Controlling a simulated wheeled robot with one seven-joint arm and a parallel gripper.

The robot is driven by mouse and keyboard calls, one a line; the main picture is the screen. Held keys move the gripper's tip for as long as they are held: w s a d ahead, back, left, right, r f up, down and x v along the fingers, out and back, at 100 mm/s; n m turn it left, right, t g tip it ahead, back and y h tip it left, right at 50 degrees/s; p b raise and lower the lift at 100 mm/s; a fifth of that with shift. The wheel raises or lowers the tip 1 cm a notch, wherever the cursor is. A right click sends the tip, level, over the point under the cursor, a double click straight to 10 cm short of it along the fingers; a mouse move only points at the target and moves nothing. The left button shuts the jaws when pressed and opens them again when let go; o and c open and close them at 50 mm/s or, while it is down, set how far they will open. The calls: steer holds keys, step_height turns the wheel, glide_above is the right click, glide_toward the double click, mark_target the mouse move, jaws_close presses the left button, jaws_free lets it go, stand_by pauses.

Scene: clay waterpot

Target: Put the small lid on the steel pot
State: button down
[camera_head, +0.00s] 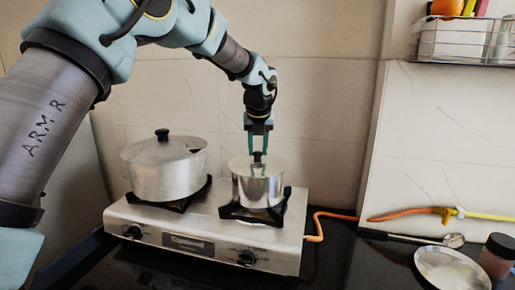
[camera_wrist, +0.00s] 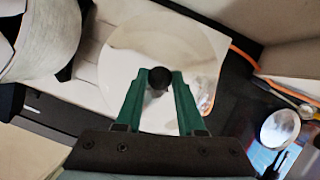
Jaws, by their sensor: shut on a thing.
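The small steel pot (camera_head: 258,190) stands on the right burner of the stove. The small lid (camera_head: 240,164) is a pale round disc with a black knob, level at the pot's mouth. I cannot tell whether it rests on the rim or hovers just above it. My gripper (camera_head: 259,150) points straight down, and its green fingers are shut on the knob. In the wrist view the lid (camera_wrist: 140,40) fills the middle, with the knob between the fingertips of my gripper (camera_wrist: 159,78). The lid hides most of the pot there.
A larger lidded pot (camera_head: 165,172) stands on the left burner of the steel stove (camera_head: 190,243). An orange hose (camera_head: 395,213) runs along the wall. A plate (camera_head: 452,270), a spoon and a dark jar (camera_head: 497,257) are at the right. A wire basket (camera_head: 465,45) hangs above.

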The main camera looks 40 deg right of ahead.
steer(key=c, duration=0.8)
jaws_free()
steer(key=shift+f, duration=0.35)
steer(key=o, duration=0.4)
steer(key=shift+r, duration=0.1)
steer(key=shift+c, duration=0.2)
steer(key=b+v, duration=0.3)
steer(key=v, duration=0.8)
